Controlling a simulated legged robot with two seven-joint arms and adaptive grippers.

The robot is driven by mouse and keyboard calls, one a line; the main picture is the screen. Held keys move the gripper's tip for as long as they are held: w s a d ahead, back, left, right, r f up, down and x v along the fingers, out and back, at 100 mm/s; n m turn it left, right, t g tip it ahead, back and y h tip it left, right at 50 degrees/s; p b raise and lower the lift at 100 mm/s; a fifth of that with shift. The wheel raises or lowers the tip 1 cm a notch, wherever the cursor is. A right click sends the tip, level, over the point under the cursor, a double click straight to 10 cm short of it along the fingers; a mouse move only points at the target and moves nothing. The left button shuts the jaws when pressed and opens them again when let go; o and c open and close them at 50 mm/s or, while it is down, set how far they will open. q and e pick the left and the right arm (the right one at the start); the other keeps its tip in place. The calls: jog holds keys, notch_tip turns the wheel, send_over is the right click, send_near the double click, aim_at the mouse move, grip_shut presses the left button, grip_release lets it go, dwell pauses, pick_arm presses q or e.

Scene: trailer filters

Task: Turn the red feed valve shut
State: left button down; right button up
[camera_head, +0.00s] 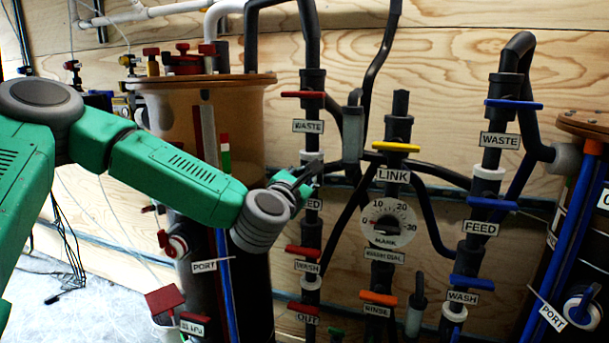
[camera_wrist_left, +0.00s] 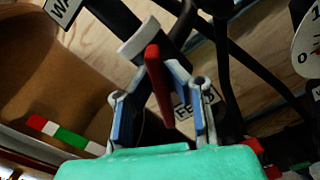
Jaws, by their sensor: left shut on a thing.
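The red feed valve handle (camera_wrist_left: 158,82) shows in the left wrist view as a red bar under a pale collar on a dark pipe. My left gripper (camera_wrist_left: 165,108) has its blue-padded fingers on either side of the bar and is shut on it. A FEED label (camera_wrist_left: 184,114) is partly covered behind the fingers. In the head view my left gripper (camera_head: 312,172) is at the left pipe column, between the WASTE label and the partly covered FEED label (camera_head: 313,204). There my gripper hides the handle. My right gripper is not in view.
On the same pipe are a red waste handle (camera_head: 303,95) above and a red wash handle (camera_head: 303,251) below. A yellow link handle (camera_head: 395,147) and a dial (camera_head: 389,221) stand to the right. A tan-topped tank (camera_head: 250,120) stands close on the left.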

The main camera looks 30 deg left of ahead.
pick_arm(q)
jog(key=m, duration=0.2)
jog(key=m+p, duration=0.1)
jog(key=m, duration=0.1)
jog(key=m+p, duration=0.1)
jog(key=m, duration=0.1)
jog(key=shift+d+f+m, duration=0.3)
jog(key=shift+f, duration=0.05)
jog(key=m+p, duration=0.1)
jog(key=m, duration=0.1)
jog(key=f+m, duration=0.1)
jog(key=m, duration=0.2)
jog(key=shift+p, duration=0.4)
jog(key=shift+d+f+m, duration=0.1)
jog(key=shift+m, duration=0.3)
jog(key=c, duration=1.6)
grip_release()
jog(key=shift+r, duration=0.25)
jog(key=v, duration=1.1)
jog(key=shift+s+f, duration=0.2)
jog(key=shift+s, duration=0.2)
